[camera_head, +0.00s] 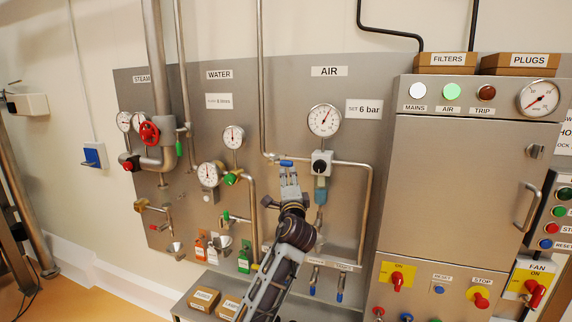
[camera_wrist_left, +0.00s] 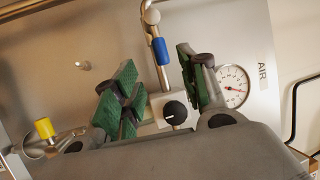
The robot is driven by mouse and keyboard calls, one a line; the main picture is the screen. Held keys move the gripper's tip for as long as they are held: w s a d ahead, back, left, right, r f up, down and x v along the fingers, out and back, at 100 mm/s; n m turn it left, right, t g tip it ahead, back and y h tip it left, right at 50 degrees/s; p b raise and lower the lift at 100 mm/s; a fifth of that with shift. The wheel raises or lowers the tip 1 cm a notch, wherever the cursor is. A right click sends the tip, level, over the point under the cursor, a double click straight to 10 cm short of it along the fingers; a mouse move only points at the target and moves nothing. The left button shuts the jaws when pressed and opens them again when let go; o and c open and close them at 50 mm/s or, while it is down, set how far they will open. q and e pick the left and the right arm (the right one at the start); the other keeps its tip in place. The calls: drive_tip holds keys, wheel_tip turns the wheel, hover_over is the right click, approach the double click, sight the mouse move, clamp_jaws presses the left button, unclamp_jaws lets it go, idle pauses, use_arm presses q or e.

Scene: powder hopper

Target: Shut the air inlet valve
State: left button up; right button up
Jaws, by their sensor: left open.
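The air inlet valve shows as a blue handle (camera_head: 286,163) on the air pipe, below the AIR label in the head view. The handle lies roughly along the horizontal pipe run. My left gripper (camera_head: 289,177) is open, with its fingertips just below the handle in the head view. In the left wrist view the blue handle (camera_wrist_left: 161,51) shows between the two green-padded fingers of the left gripper (camera_wrist_left: 156,62), with gaps on both sides. I cannot tell how far in front of the fingertips it is. My right gripper is not in view.
A black regulator knob (camera_head: 319,166) is close right of the handle, under the air gauge (camera_head: 324,120). A water pipe with a green-handled valve (camera_head: 232,178) is to the left. The steel cabinet (camera_head: 455,190) stands at right. Cardboard boxes (camera_head: 204,298) lie on the lower ledge.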

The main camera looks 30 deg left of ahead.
sight(286, 165)
use_arm(q)
drive_tip(key=p+x, duration=0.1)
drive_tip(key=x, duration=0.7)
drive_tip(key=shift+w+r, duration=0.15)
drive_tip(key=shift+p+x, duration=0.5)
drive_tip(key=shift+x, duration=0.9)
clamp_jaws()
